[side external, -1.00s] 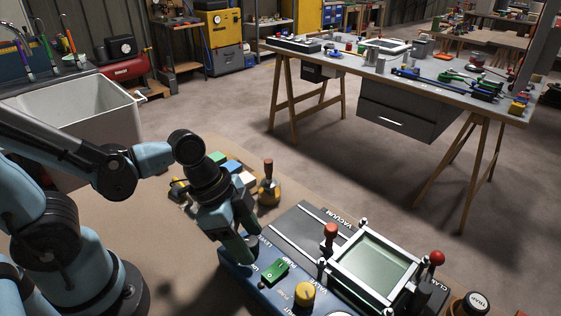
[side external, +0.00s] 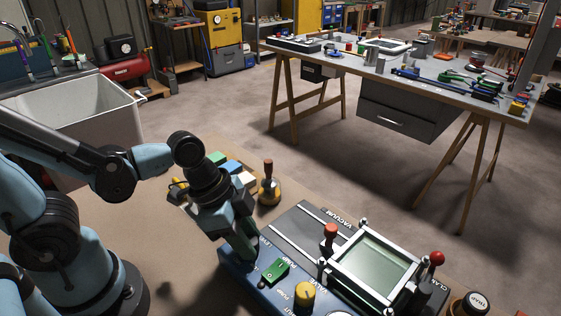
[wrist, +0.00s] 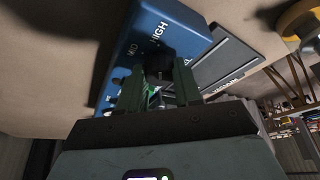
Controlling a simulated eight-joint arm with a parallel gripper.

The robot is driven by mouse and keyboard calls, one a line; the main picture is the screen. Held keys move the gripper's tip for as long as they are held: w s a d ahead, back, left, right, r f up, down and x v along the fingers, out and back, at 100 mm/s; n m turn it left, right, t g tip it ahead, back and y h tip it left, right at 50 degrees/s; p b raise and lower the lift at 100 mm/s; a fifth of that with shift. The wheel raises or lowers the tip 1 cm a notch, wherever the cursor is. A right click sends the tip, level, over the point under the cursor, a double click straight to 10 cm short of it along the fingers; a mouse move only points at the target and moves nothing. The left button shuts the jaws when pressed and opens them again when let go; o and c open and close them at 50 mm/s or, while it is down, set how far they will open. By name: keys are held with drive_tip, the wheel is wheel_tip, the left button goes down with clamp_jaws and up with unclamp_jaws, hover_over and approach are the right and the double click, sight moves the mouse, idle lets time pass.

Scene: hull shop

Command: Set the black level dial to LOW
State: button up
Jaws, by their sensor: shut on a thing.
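The black level dial (wrist: 158,63) sits on the blue control panel (wrist: 150,28). In the wrist view it is between my gripper's fingers (wrist: 160,82), which are shut on it. The printed words MID and HIGH show on the panel beside it. In the side view my gripper (side external: 246,250) points down onto the near left end of the blue panel (side external: 236,272) and hides most of the dial. Which mark the dial points to cannot be made out.
A green rocker switch (side external: 275,271) and a yellow knob (side external: 305,294) stand close to my gripper on the panel. An orange-topped lever (side external: 331,235) and a glass-topped frame (side external: 375,265) lie to the right. Coloured blocks (side external: 231,167) lie behind my gripper.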

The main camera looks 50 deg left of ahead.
drive_tip(key=n+y, duration=0.1)
drive_tip(key=n, duration=0.2)
drive_tip(key=n+t+y, duration=0.1)
drive_tip(key=n, duration=0.2)
drive_tip(key=shift+s+d, duration=0.1)
drive_tip(key=shift+d, duration=0.1)
drive_tip(key=n+y, duration=0.1)
drive_tip(key=n, duration=0.1)
drive_tip(key=n+y, duration=0.1)
drive_tip(key=n, duration=0.2)
drive_tip(key=shift+d+n+t, duration=0.15)
drive_tip(key=shift+n+t, duration=0.15)
drive_tip(key=n+y, duration=0.1)
drive_tip(key=n, duration=0.2)
drive_tip(key=n+g+y, duration=0.1)
drive_tip(key=n, duration=0.2)
drive_tip(key=shift+d+y, duration=0.1)
drive_tip(key=shift+y, duration=0.2)
drive_tip(key=n+g, duration=0.1)
drive_tip(key=n, duration=0.2)
drive_tip(key=n+y, duration=0.1)
drive_tip(key=n, duration=0.1)
drive_tip(key=shift+d+n+g, duration=0.1)
drive_tip(key=shift+n+g, duration=0.3)
drive_tip(key=o, duration=1)
drive_tip(key=shift+o, duration=0.2)
drive_tip(key=v, duration=1.2)
drive_tip(key=shift+w, duration=0.2)
